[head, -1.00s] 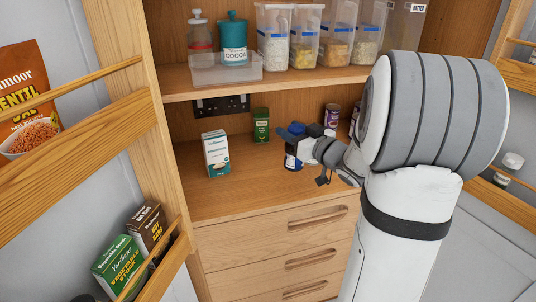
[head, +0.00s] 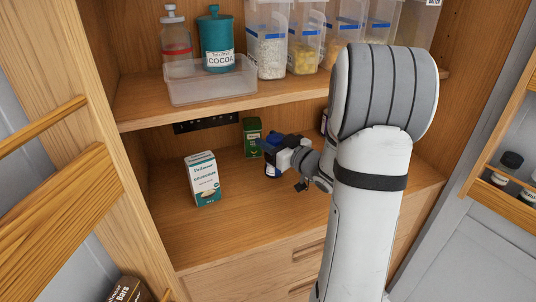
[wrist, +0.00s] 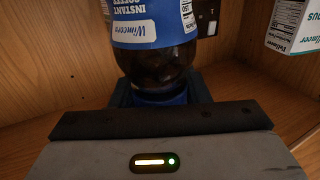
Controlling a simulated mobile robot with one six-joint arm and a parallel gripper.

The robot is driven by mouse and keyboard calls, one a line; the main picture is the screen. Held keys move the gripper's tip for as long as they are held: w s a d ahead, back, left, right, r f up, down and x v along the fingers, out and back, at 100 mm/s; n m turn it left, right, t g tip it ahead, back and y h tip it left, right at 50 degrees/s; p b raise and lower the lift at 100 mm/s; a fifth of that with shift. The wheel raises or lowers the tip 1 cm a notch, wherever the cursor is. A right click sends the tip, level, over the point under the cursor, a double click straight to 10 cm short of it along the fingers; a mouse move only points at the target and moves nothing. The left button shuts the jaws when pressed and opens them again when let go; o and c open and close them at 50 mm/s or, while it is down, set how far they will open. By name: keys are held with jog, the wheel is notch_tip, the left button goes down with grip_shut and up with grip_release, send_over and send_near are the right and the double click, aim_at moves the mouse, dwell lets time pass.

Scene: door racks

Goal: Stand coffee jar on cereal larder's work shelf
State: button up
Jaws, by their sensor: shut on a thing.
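The coffee jar (wrist: 155,55) has a blue "Instant Coffee" label, dark contents and a blue lid. It fills the top middle of the wrist view, where its print is upside down like that of the carton beside it, so the jar appears upright. My gripper (wrist: 160,97) is shut on the jar around its lid end. I cannot tell whether the jar's base touches the shelf.
A white and teal carton (head: 203,180) stands left of my gripper. A dark socket strip (head: 205,124) is on the back wall. The upper shelf (head: 140,108) with its clear tray and tubs hangs above. The shelf front is clear.

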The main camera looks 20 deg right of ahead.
jog(key=shift+s+a+f, duration=0.1)
jog(key=shift+f, duration=1.75)
jog(key=shift+f, duration=0.2)
jog(key=o, duration=1.2)
jog(key=shift+r, duration=0.15)
